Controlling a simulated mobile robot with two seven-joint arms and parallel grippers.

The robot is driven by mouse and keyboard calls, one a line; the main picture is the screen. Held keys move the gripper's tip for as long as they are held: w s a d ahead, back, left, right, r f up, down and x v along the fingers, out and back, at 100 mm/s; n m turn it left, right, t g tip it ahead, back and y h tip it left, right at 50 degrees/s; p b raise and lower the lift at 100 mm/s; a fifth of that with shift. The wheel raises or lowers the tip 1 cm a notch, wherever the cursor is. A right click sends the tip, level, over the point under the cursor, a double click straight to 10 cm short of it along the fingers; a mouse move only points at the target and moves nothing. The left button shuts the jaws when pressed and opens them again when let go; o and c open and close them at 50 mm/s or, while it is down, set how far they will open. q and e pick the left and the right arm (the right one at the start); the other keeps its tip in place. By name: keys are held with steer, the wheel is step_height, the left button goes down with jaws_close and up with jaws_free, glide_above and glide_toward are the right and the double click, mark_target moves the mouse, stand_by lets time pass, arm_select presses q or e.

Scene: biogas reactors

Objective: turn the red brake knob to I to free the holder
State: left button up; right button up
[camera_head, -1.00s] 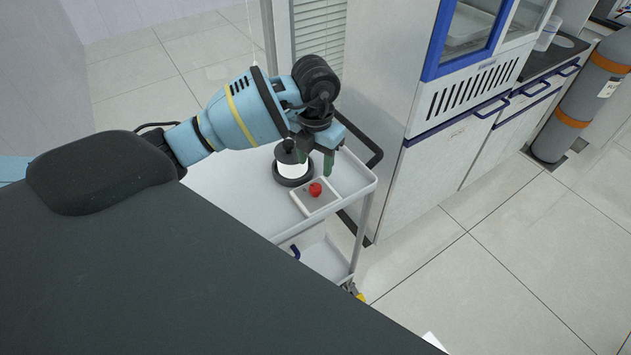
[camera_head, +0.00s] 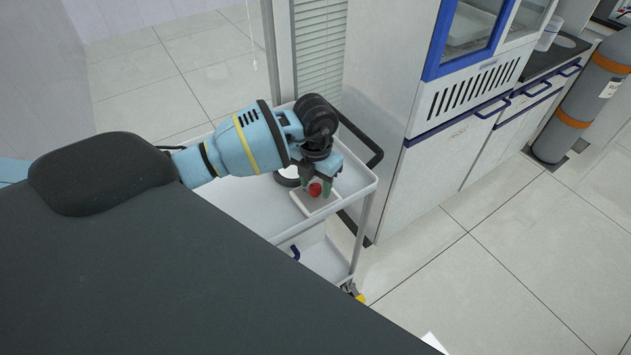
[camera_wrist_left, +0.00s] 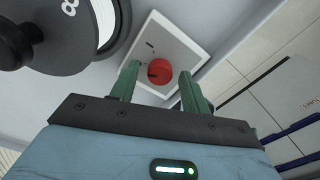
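The red brake knob (camera_head: 316,189) sits on a small white plate (camera_head: 306,206) on the cart top. In the left wrist view the red knob (camera_wrist_left: 160,71) shows between and just beyond the fingertips, with dark marks on the plate (camera_wrist_left: 195,55) around it. My left gripper (camera_head: 315,188) is over the knob, its green fingers spread to either side. In the wrist view the left gripper (camera_wrist_left: 160,85) is open; whether a finger touches the knob I cannot tell. The holder (camera_wrist_left: 100,30), black and white and round, stands beside the plate, mostly hidden behind my gripper in the head view. My right gripper is not in view.
The grey cart (camera_head: 245,205) has a raised rim and a dark handle (camera_head: 368,150) at its right end. A white cabinet (camera_head: 430,175) stands close to the right. Floor to the right is clear; a gas cylinder (camera_head: 590,100) stands further off.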

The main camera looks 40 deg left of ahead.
arm_select(q)
steer(key=c, duration=0.8)
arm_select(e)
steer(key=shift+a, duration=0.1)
arm_select(q)
steer(key=shift+m, duration=1.4)
steer(key=shift+c, duration=0.2)
steer(key=m, duration=0.3)
steer(key=shift+m+b, duration=0.3)
steer(key=shift+b, duration=0.05)
steer(key=m, duration=0.4)
steer(key=shift+b, duration=0.4)
steer(key=shift+m, duration=0.7)
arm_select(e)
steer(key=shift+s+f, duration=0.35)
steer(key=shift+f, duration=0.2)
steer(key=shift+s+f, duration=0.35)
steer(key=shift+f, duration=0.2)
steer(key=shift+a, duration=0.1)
